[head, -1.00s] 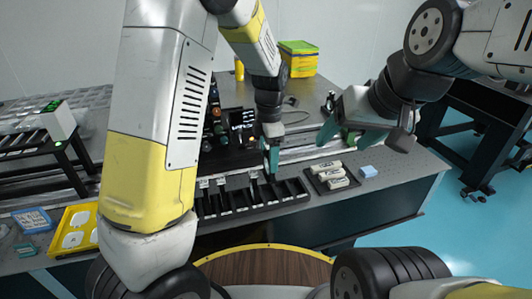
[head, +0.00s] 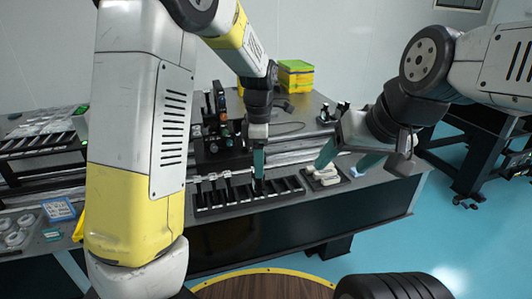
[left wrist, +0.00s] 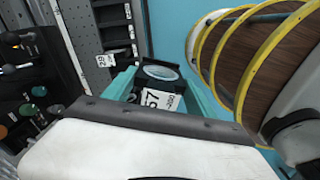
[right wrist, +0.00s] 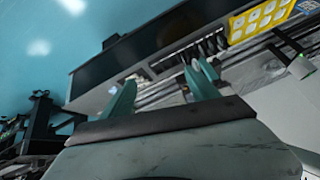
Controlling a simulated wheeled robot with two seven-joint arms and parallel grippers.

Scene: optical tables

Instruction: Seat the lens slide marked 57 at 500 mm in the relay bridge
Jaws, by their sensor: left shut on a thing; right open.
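The lens slide marked 57 (left wrist: 155,98) is dark with a white label and a round lens at its far end. My left gripper (head: 258,175) is shut on it, with teal fingers on both sides in the left wrist view (left wrist: 160,85). In the head view the fingers hide the slide, and they overlap a black slotted rack (head: 222,206); contact with the rack cannot be told. My right gripper (head: 347,160) is open and empty, in front of a small tray of white pieces (head: 324,177). I cannot clearly pick out the relay bridge or its 500 mm mark.
A silver rail (head: 290,156) runs across the table behind the rack. Dark equipment with knobs (head: 218,130) stands behind it. A yellow-green box (head: 296,76) is at the back. A blue framed tray (head: 58,209) lies at the left.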

